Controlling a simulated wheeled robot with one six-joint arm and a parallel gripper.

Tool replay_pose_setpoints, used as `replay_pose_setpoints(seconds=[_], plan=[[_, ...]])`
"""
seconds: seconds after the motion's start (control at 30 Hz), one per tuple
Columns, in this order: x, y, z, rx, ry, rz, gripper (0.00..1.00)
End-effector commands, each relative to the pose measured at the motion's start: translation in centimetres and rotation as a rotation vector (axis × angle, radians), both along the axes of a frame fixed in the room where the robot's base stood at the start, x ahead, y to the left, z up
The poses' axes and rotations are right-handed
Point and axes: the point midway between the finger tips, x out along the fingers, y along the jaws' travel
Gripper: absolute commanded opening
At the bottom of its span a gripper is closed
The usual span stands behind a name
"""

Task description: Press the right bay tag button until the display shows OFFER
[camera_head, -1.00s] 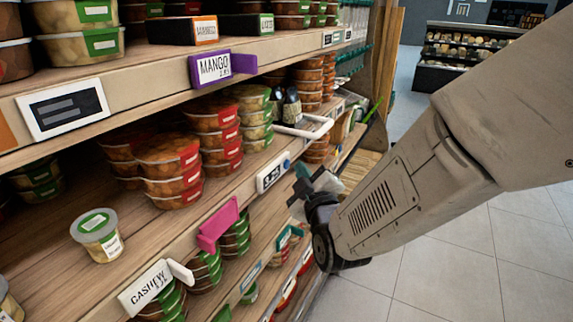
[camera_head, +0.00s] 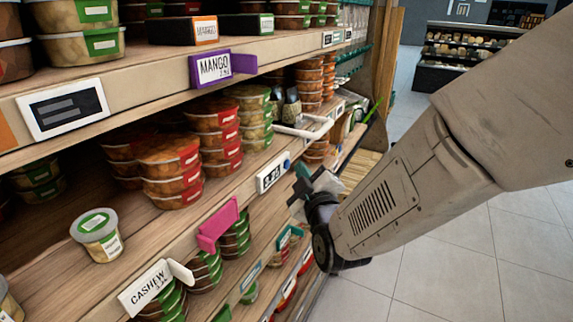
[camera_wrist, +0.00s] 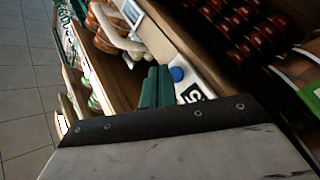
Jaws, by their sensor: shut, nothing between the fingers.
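The right bay tag (camera_head: 272,173) is a white electronic tag on the middle shelf's front edge. Its display holds dark characters, seemingly a number, too small to read surely. A blue round button (camera_head: 287,164) sits at the tag's right end. In the wrist view the button (camera_wrist: 177,74) and part of the tag (camera_wrist: 194,93) show just right of my fingertips. My gripper (camera_head: 301,184) is shut and empty, its teal fingers (camera_wrist: 157,86) close beside the button. The button is uncovered in both views, and the fingertips look apart from it.
A white loop-shaped holder (camera_head: 304,127) juts from the shelf edge beyond the tag. A pink flag (camera_head: 218,224) and a CASHEW label (camera_head: 152,287) stick out nearer. Stacked food tubs (camera_head: 170,170) fill the shelf. The tiled aisle (camera_head: 450,260) at right is open.

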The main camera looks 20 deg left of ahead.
Motion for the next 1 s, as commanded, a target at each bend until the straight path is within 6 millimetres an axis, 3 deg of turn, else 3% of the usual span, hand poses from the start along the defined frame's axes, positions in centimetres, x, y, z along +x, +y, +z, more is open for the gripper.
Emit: replay_pose_setpoints(seconds=[1.0], plan=[[0.0, 1.2, 0.0, 0.0, 0.0, 0.0, 0.0]])
